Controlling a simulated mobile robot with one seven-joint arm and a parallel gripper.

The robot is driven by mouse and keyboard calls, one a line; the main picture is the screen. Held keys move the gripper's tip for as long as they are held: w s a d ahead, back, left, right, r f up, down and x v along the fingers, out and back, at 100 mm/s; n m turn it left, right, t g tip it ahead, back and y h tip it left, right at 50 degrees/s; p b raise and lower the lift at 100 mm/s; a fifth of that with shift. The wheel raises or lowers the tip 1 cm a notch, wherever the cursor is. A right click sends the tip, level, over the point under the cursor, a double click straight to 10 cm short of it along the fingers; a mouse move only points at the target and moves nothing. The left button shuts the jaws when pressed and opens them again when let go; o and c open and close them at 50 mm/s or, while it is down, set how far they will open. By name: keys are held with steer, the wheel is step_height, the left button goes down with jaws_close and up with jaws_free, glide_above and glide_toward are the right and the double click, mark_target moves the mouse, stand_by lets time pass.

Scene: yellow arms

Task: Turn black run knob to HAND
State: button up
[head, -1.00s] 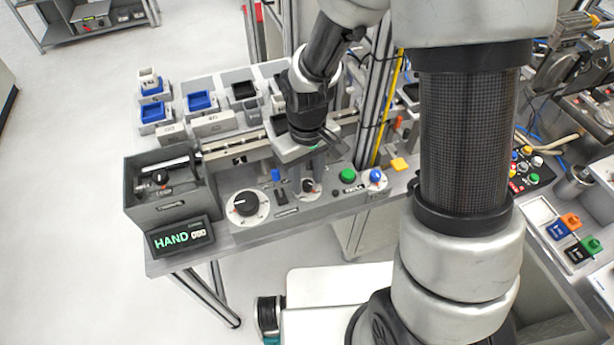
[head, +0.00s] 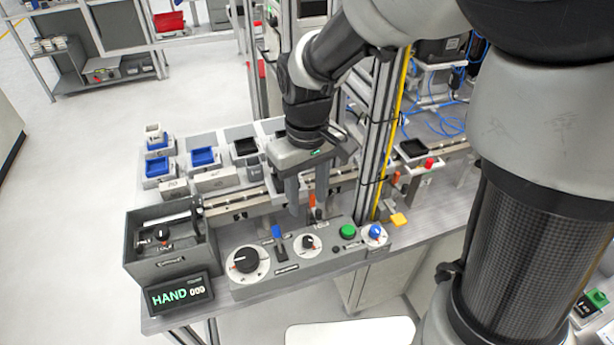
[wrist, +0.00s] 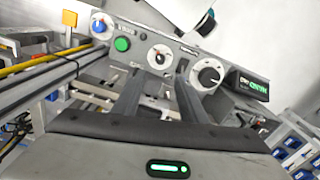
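A grey control panel (head: 330,256) carries two black knobs on white dials. The smaller black knob (head: 308,242) is in the middle and the larger black knob (head: 246,260) is at the left. Dial lettering is too small to read, so I cannot tell which is the run knob. A display (head: 180,295) at the left reads HAND 000 in green. My gripper (head: 307,205) is open and empty, fingers pointing down, above and behind the smaller knob, apart from it. In the wrist view the smaller knob (wrist: 159,58) shows between the finger ends, the larger knob (wrist: 208,75) to their right.
A blue switch (head: 278,232), a green button (head: 348,231) and a blue knob (head: 375,233) share the panel area. A grey box (head: 170,262) stands at the left. An upright metal post (head: 376,140) with a yellow cable rises just right of my gripper.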

steer(key=shift+r, duration=2.1)
steer(key=s+d+r+m+t+p, duration=0.2)
steer(key=s+d+r+m+t, duration=0.3)
steer(key=s+d+r, duration=0.5)
steer(key=shift+s+d+r+m+t, duration=0.3)
steer(key=shift+s+d+r, duration=0.15)
steer(key=shift+r, duration=0.45)
steer(key=shift+a, duration=0.1)
